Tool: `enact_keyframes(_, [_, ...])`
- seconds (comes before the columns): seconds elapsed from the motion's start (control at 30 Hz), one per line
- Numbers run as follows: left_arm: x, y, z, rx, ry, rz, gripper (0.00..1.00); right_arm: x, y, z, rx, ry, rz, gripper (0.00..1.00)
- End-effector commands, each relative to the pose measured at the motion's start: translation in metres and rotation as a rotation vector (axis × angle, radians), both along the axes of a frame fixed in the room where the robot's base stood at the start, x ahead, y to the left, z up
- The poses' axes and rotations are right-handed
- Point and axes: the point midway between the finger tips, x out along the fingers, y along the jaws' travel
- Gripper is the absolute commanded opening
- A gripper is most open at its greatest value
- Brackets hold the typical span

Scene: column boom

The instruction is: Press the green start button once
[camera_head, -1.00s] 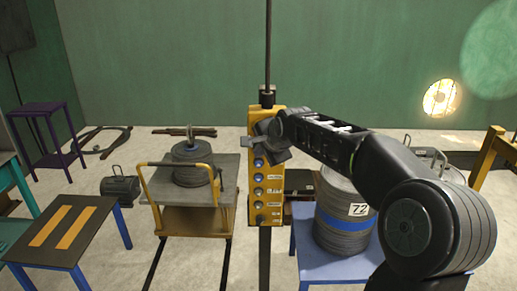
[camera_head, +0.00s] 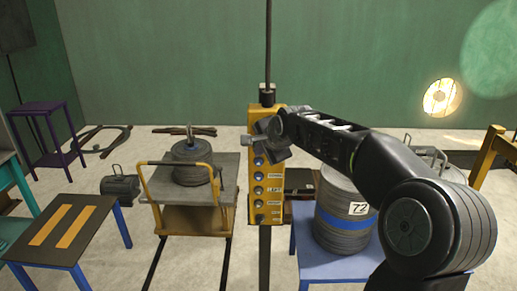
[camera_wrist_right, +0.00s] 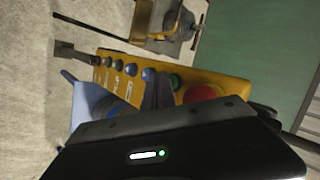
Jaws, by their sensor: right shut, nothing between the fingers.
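A yellow control box (camera_head: 266,205) hangs on a pole in the middle of the head view, with a column of buttons on its front. The green button (camera_wrist_right: 175,80) shows partly in the right wrist view, between the gripper fingers and a large red button (camera_wrist_right: 204,93). My right gripper (camera_wrist_right: 159,88) is shut and empty, its fingertips beside the green button; I cannot tell whether they touch it. In the head view my right gripper (camera_head: 268,144) covers the upper part of the box and hides the green button. My left gripper is not in view.
Several blue and dark buttons (camera_wrist_right: 131,69) run along the box. A drum marked 72 (camera_head: 343,210) stands on a blue table (camera_head: 325,266) to the right. A yellow-handled cart (camera_head: 205,218) carrying a weight stands left of the box.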

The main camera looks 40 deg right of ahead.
Motion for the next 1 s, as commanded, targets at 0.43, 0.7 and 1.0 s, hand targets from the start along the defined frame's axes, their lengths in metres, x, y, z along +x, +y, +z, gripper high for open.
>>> enact_keyframes(0.43, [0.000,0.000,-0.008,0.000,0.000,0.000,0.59,-0.010,0.007,0.000,-0.001,0.000,0.001,0.00])
enact_keyframes(0.7, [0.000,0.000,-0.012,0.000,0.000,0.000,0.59,-0.013,0.010,-0.002,0.000,0.000,0.001,0.00])
enact_keyframes(1.0, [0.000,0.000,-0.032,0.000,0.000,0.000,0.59,-0.035,0.027,-0.003,0.000,-0.003,0.002,0.00])
